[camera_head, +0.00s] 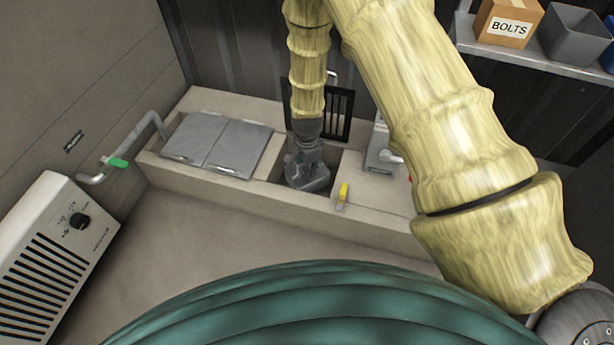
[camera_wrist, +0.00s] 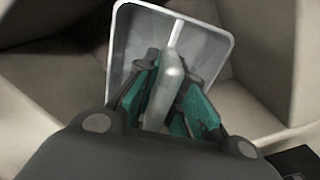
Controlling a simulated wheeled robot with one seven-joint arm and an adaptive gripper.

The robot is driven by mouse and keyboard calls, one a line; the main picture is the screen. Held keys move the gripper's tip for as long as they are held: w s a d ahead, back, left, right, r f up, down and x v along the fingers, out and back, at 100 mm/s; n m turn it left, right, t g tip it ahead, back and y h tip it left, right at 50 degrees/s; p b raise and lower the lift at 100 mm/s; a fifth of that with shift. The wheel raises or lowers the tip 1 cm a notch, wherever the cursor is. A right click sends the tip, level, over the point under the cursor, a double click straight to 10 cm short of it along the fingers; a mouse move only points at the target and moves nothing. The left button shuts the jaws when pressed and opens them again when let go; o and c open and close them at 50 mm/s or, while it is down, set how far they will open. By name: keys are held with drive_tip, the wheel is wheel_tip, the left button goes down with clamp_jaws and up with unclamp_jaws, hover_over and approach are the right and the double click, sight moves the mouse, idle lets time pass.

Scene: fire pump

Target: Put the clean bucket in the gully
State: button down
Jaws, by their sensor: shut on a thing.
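A light grey, square-rimmed bucket (camera_wrist: 217,51) shows in the wrist view, with a pale handle (camera_wrist: 168,85) rising through its middle. My gripper (camera_wrist: 170,105) is shut on this handle, its teal finger pads on both sides. No dirt shows on the visible inside walls. In the head view my gripper (camera_head: 305,150) points down over the open part of the concrete gully (camera_head: 275,205). The grey bucket (camera_head: 312,184) hangs below it, within the opening. My gripper hides part of the bucket, and I cannot tell whether it touches the bottom.
Two grey metal covers (camera_head: 238,147) lie on the gully's left part. A black grate (camera_head: 338,113) stands upright behind the opening. A yellow piece (camera_head: 342,194) sits at the right front edge. A pipe with a green handle (camera_head: 117,162) and a white heater (camera_head: 55,260) are at left.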

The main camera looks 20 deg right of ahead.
drive_tip(key=shift+f+b, duration=0.5)
drive_tip(key=shift+f, duration=0.85)
drive_tip(key=shift+f, duration=0.1)
drive_tip(key=c, duration=1.5)
unclamp_jaws()
wheel_tip(320, 180, up, 12)
drive_tip(key=p, duration=0.6)
